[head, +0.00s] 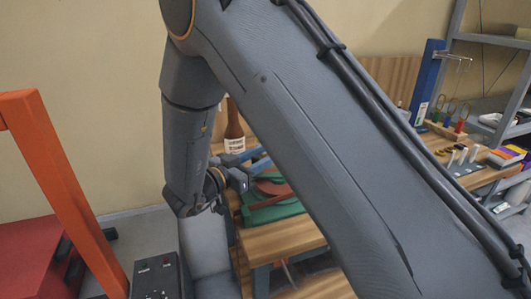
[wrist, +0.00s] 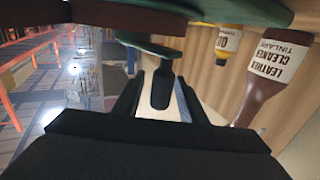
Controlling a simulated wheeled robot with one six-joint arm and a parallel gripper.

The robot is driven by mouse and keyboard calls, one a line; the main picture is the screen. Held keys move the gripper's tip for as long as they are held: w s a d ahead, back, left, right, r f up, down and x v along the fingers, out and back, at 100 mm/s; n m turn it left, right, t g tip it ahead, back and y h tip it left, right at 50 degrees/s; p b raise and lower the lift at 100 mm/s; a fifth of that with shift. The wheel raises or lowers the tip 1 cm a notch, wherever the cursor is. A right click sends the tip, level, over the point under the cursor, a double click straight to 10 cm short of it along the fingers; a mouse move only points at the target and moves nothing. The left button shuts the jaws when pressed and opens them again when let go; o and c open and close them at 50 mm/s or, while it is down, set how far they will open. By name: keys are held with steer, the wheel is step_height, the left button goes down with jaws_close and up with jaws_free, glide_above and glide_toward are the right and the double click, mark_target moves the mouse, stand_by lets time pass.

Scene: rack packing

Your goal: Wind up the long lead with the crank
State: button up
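A winder with a red-brown round reel (head: 272,188) stands on a green base (head: 270,213) on the wooden bench, partly hidden by my arm. In the wrist view, which is upside down, the reel (wrist: 125,20) fills the top edge. A dark upright crank knob (wrist: 161,90) sits below a green disc-like part. My gripper (wrist: 158,105) has its two black fingers either side of the knob, with pale gaps between, so it looks open around it. In the head view my gripper (head: 240,178) is beside the reel. I cannot make out the long lead.
A brown leather cleaner bottle (head: 234,130) stands behind the winder; it also shows in the wrist view (wrist: 268,75) near a yellow-labelled bottle (wrist: 228,42). An orange frame (head: 55,170) and red box (head: 35,255) are at left. Shelving (head: 490,40) stands at right.

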steer(key=shift+w+d, duration=0.25)
jaws_close()
steer(key=shift+d, duration=0.15)
